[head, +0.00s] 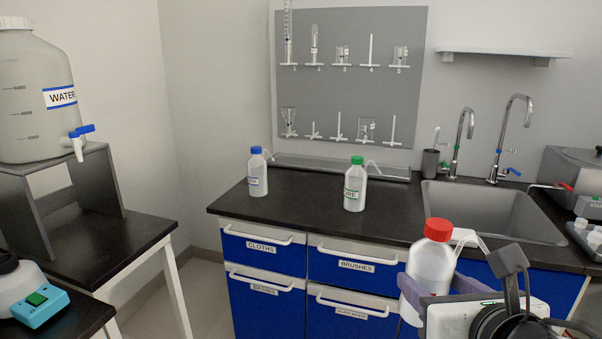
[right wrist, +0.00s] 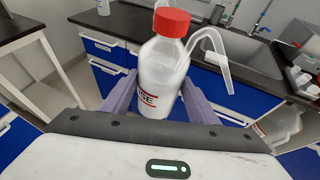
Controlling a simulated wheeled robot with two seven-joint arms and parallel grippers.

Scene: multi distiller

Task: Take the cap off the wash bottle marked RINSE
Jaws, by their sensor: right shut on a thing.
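My right gripper (head: 441,286) is shut on a white wash bottle (head: 432,262) with a red cap (head: 438,230). It holds the bottle nearly upright in the air in front of the counter. In the right wrist view the bottle (right wrist: 160,73) stands between the purple fingers, and its red-edged label shows the letters "SE"; the rest is turned away. The red cap (right wrist: 171,22) is seated on the neck, and a bent spout tube (right wrist: 214,52) comes out beside it. My left gripper is not in view.
A blue-capped bottle (head: 257,180) and a green-capped bottle (head: 355,191) stand on the dark counter (head: 300,205). The sink (head: 490,205) is at the right. A WATER tank (head: 35,95) sits on a stand at the left. The counter's front middle is clear.

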